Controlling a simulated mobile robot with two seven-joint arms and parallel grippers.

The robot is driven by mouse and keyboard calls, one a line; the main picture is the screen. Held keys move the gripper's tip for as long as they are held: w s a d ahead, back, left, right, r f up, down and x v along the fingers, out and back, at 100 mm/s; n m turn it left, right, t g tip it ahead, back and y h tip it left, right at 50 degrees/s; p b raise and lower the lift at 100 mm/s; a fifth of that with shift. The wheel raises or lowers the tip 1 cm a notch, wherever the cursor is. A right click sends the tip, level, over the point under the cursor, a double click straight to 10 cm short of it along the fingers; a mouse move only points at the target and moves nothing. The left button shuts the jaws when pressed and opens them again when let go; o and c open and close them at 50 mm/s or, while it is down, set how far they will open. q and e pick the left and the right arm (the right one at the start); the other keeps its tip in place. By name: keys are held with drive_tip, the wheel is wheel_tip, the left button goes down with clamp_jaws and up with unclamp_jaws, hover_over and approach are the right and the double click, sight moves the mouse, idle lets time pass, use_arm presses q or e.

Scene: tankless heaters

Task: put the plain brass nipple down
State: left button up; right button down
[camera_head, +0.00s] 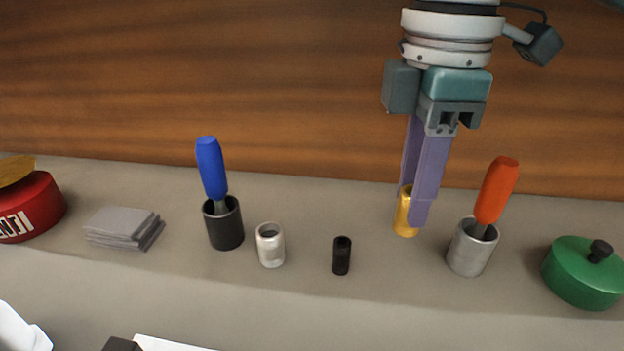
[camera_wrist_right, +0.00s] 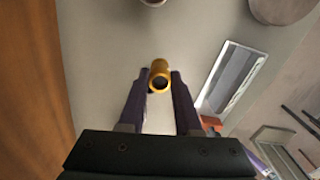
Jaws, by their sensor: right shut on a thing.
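The plain brass nipple (camera_head: 404,219) is a short gold-coloured tube, upright between the purple fingers of my right gripper (camera_head: 413,207). The gripper points down and is shut on it. The nipple's lower end is at or just above the grey counter (camera_head: 330,310); I cannot tell whether it touches. In the right wrist view, the nipple (camera_wrist_right: 160,71) shows its open round end between the two fingertips (camera_wrist_right: 159,82). My left gripper is not in view.
A grey cup (camera_head: 468,252) with an orange-handled tool stands close right of the nipple; a green lidded pot (camera_head: 580,275) is farther right. Leftward are a black fitting (camera_head: 341,258), a silver nipple (camera_head: 270,248), a dark cup (camera_head: 224,228) with a blue-handled tool, and grey sheets (camera_head: 122,230).

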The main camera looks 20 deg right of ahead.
wheel_tip(320, 180, down, 7)
drive_tip(key=shift+f+b, duration=0.2)
drive_tip(key=shift+b, duration=0.45)
drive_tip(key=shift+f, duration=0.25)
drive_tip(key=shift+f, duration=0.1)
drive_tip(key=c, duration=0.6)
unclamp_jaws()
